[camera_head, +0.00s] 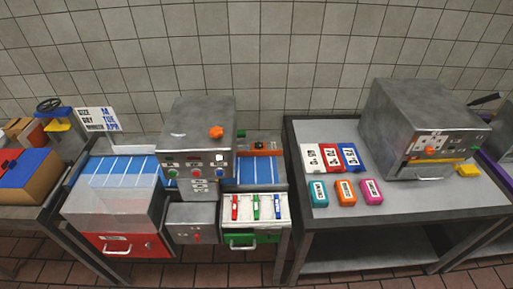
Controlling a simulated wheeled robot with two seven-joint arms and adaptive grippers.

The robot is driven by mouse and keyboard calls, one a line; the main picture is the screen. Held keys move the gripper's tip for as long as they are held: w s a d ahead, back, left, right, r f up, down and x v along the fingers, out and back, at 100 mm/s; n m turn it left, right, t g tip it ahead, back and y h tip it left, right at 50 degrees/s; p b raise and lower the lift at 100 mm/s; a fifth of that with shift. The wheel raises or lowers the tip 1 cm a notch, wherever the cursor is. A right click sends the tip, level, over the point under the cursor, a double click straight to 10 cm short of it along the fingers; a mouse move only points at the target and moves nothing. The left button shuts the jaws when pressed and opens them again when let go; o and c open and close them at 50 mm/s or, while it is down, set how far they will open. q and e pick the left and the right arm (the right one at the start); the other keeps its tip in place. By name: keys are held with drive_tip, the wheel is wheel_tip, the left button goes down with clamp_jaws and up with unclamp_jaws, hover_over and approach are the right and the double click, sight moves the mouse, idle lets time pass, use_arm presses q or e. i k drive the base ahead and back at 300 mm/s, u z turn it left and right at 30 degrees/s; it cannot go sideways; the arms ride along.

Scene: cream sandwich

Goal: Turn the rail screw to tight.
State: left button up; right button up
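I cannot tell for sure which part is the rail screw. A small orange-brown block with dark parts (262,147) sits at the far end of the blue-striped belt (254,172), right of the central grey machine (197,130). Another orange knob (430,150) is on the front of the grey box machine (415,115) on the right table. Any tight or loose marking is too small to read. Neither of my grippers shows in the head view.
The right table (300,225) holds red, white and blue cards (331,158), several coloured blocks (345,191) and a yellow block (468,170). A clear cover (112,195) stands over the left belt. A red drawer (122,246) and a green drawer (251,241) are below.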

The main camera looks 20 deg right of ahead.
sight(259, 144)
drive_tip(key=u, duration=0.5)
drive_tip(key=k, duration=1.1)
drive_tip(key=z, duration=0.65)
drive_tip(key=i, duration=1.45)
drive_tip(key=u, duration=0.15)
